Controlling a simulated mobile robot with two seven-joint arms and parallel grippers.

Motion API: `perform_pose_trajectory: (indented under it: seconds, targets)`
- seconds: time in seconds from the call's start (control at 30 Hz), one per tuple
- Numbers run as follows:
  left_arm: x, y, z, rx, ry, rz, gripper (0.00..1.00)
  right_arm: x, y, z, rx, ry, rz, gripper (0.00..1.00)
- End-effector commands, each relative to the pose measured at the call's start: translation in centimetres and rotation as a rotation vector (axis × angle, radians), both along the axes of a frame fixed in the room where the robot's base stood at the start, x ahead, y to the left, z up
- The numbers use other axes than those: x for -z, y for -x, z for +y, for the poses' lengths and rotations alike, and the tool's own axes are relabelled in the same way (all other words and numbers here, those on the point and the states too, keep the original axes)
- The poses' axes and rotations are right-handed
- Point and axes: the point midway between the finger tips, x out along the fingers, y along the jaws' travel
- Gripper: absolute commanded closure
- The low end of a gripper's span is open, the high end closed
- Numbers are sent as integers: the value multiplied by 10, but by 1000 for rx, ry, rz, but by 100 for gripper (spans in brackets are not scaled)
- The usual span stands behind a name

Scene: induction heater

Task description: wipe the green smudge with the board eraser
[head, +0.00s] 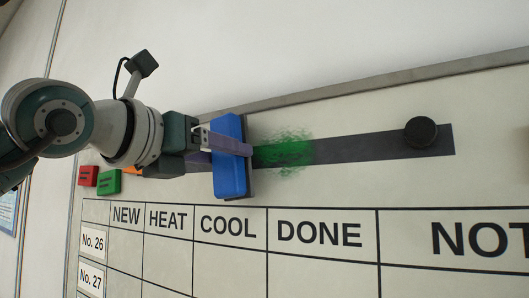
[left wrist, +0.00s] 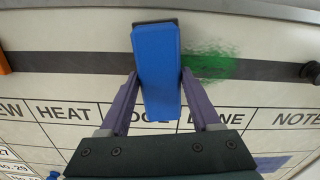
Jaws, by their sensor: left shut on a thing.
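The green smudge (head: 284,150) lies across the dark strip on the whiteboard, above the DONE heading. It also shows in the left wrist view (left wrist: 213,66). My left gripper (head: 227,143) is shut on the board eraser (head: 231,175), which has a blue body and a dark pad. In the left wrist view the purple fingers of my left gripper (left wrist: 160,91) sit on either side of the eraser (left wrist: 158,82). The eraser is upright, just left of the smudge, its pad side towards the board. Whether the pad touches the board is hard to tell. My right gripper is not in view.
The whiteboard (head: 350,110) carries a table with NEW, HEAT, COOL and DONE columns. A black round knob or magnet (head: 420,132) sits near the strip's right end. Red (head: 88,176) and green (head: 108,182) blocks are at the board's left. The board's top frame (head: 380,80) runs above.

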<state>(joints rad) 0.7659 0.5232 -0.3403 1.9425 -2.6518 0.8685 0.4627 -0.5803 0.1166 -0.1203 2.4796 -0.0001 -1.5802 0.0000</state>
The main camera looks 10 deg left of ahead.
Motion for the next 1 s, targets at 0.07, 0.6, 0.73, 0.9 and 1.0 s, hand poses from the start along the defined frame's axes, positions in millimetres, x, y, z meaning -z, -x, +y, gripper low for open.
perform_pose_trajectory:
  seconds: [0.07,0.6,0.73,0.9,1.0]
  targets:
    - [0,0,0,0,0,-1,80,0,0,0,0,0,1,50]
    - [0,-6,-1,-1,1,0,80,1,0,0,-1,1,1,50]
    - [0,-9,-2,-1,1,0,80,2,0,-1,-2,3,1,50]
    - [0,-12,-4,0,2,-2,80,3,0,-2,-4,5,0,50]
    - [0,-14,-4,0,1,-1,80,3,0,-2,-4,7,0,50]
